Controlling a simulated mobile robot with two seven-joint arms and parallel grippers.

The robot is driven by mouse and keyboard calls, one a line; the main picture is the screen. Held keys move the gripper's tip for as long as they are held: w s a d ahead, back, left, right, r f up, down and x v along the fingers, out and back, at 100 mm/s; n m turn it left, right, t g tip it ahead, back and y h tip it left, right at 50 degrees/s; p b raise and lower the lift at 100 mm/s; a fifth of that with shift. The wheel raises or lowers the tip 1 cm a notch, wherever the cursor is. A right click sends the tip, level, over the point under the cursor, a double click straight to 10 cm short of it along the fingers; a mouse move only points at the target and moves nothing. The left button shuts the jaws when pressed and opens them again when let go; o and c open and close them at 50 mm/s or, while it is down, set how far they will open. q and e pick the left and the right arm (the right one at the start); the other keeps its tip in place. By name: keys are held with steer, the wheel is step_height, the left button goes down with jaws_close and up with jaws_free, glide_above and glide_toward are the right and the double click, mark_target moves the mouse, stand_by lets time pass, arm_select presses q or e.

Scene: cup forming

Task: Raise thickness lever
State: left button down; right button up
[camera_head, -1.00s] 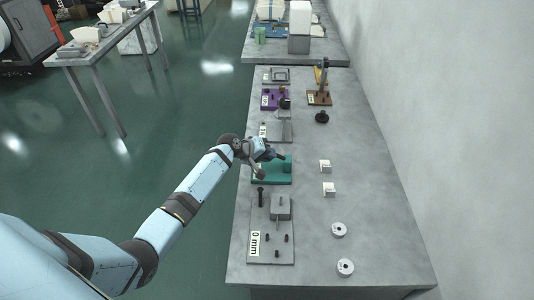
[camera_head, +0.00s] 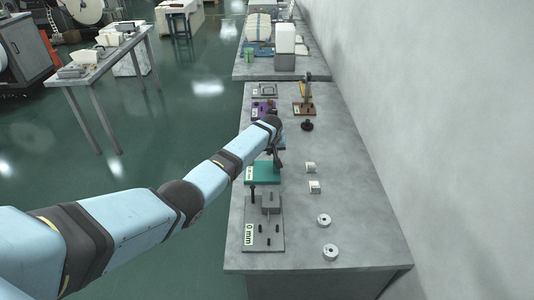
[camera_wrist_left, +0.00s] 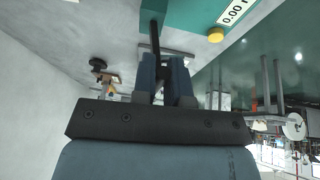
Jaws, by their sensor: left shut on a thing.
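The teal device (camera_head: 262,174) with a white label lies on the near part of the long table. In the left wrist view its teal body (camera_wrist_left: 195,14) shows at the top, with a yellow knob (camera_wrist_left: 215,35) and a label reading "0.00". A thin dark lever (camera_wrist_left: 155,38) runs from that body down between my fingers. My left gripper (camera_head: 277,160) is over the far right side of the teal device, and its fingers (camera_wrist_left: 166,75) are shut on the lever. My arm hides part of the lever in the head view. My right gripper is not in view.
A grey device (camera_head: 264,238) labelled "0 mm" stands nearer. Two white blocks (camera_head: 311,168) and two grey rings (camera_head: 324,220) lie to the right. A purple device (camera_head: 262,108) and a brown stand (camera_head: 304,108) are beyond. The table's right side is mostly clear.

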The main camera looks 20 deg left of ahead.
arm_select(q)
steer(key=shift+w+d+f+g+y+b, duration=0.15)
steer(key=shift+d+f+g+y+b, duration=0.1)
steer(key=shift+d+g+y+b, duration=0.4)
steer(key=shift+d+y, duration=0.1)
steer(key=shift+y, duration=0.55)
steer(key=shift+w+m, duration=0.1)
steer(key=shift+m, duration=0.2)
steer(key=c, duration=1.1)
jaws_free()
steer(key=shift+w+r, duration=0.1)
steer(key=shift+d+r, duration=0.1)
steer(key=shift+d+r, duration=0.2)
steer(key=shift+r, duration=0.3)
steer(key=v, duration=1.2)
steer(key=shift+d+r, duration=0.1)
steer(key=shift+r, duration=0.2)
